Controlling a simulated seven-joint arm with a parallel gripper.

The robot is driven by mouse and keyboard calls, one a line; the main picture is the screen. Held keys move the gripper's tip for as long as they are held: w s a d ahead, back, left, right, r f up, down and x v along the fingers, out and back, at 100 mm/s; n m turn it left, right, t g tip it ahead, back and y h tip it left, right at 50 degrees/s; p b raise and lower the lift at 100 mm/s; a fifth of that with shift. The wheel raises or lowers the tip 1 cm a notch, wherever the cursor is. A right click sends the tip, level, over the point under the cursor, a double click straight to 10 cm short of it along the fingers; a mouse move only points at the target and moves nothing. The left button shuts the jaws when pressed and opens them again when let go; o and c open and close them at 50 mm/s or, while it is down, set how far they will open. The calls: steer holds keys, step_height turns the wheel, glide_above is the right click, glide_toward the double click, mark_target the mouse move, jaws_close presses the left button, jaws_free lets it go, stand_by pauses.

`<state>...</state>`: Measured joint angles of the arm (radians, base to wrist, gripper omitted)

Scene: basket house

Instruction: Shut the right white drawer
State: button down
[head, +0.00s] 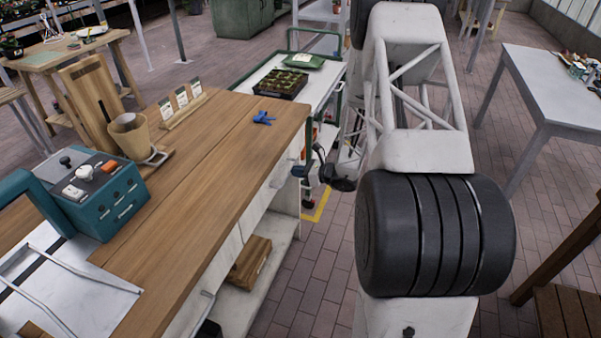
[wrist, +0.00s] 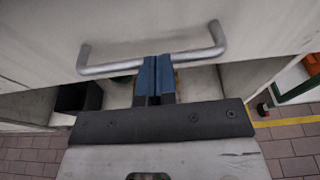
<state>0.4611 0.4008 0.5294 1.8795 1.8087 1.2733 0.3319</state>
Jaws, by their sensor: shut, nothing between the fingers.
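The right white drawer (wrist: 150,20) fills the top of the wrist view, with a metal bar handle (wrist: 110,66) across its front. My gripper (wrist: 154,62) has its two blue fingers together, pointing at the drawer front and crossing the middle of the handle. Whether the fingertips touch the drawer or handle is not clear. How far the drawer stands out is hard to tell.
The wooden worktop (head: 215,170) overhangs the drawers. A wooden crate (head: 250,262) sits on the lower shelf. Another drawer handle (head: 203,310) shows nearer on the left. A green-framed cart (head: 310,88) stands beyond the bench. Brick floor (head: 318,275) lies clear beside the bench.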

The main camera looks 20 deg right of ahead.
steer(key=shift+w+a+r, duration=0.1)
steer(key=shift+w+a, duration=0.2)
steer(key=shift+w, duration=0.05)
steer(key=v, duration=1.5)
steer(key=shift+f, duration=0.25)
stand_by(0.3)
